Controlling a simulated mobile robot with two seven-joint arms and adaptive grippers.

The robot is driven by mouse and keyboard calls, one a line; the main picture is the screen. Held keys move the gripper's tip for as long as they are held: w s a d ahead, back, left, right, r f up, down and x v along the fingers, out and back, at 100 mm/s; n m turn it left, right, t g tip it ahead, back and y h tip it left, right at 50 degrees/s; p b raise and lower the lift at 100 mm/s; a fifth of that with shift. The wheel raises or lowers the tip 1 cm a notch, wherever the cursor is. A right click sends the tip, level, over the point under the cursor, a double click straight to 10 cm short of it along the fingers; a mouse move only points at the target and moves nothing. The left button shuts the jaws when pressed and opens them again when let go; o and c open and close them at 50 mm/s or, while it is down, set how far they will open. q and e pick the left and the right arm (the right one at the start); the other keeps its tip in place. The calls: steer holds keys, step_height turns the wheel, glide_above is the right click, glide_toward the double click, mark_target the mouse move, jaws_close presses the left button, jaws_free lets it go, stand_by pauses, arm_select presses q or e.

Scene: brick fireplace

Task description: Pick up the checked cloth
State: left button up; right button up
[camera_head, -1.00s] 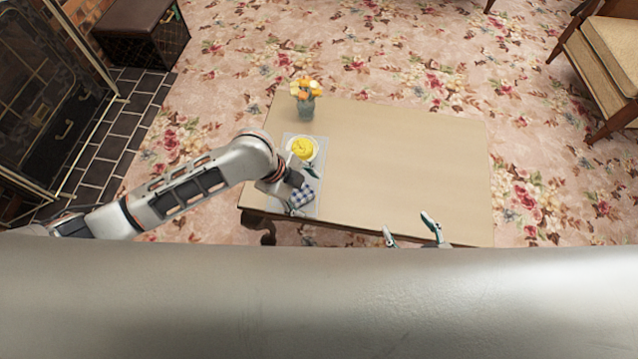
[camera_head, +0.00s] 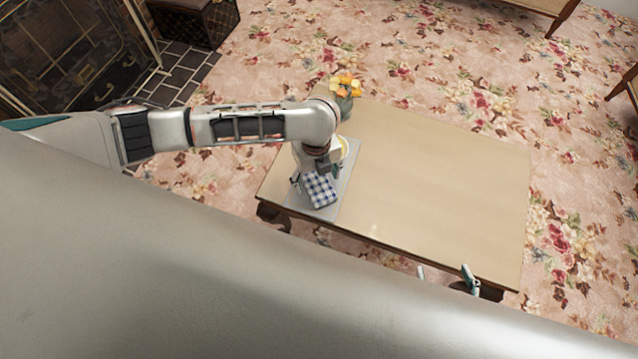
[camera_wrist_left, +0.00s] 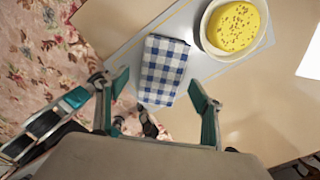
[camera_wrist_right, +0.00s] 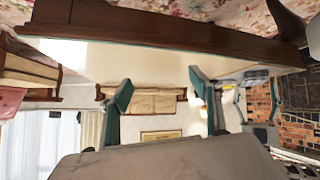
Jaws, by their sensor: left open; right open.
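The blue-and-white checked cloth (camera_head: 321,191) lies folded on a grey mat (camera_head: 347,187) at the table's left end. It also shows whole in the left wrist view (camera_wrist_left: 163,70). My left gripper (camera_head: 316,175) is open above the cloth, and nothing is between its fingers that I can tell is held. In the left wrist view, the cloth lies between and beyond the two fingertips, with floor and table around it. My right gripper (camera_head: 444,271) is open and empty at the table's front edge; in the right wrist view its fingers (camera_wrist_right: 160,80) are spread apart.
A white bowl with yellow food (camera_wrist_left: 236,27) stands on the mat beside the cloth, mostly behind my left arm in the head view. A vase of orange and yellow flowers (camera_head: 345,84) stands behind it. The rest of the wooden table (camera_head: 440,180) is clear.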

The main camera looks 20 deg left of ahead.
mark_target(317, 184)
arm_select(q)
step_height(317, 184, down, 3)
steer(key=shift+d+f+b, duration=0.1)
steer(key=shift+f+b, duration=0.05)
steer(key=shift+b, duration=0.3)
steer(key=c, duration=1.2)
steer(key=shift+c, duration=0.4)
arm_select(e)
steer(key=shift+w+a+r, duration=0.3)
steer(key=shift+w, duration=0.2)
arm_select(q)
steer(key=shift+r, duration=0.2)
arm_select(e)
steer(key=shift+r, duration=0.1)
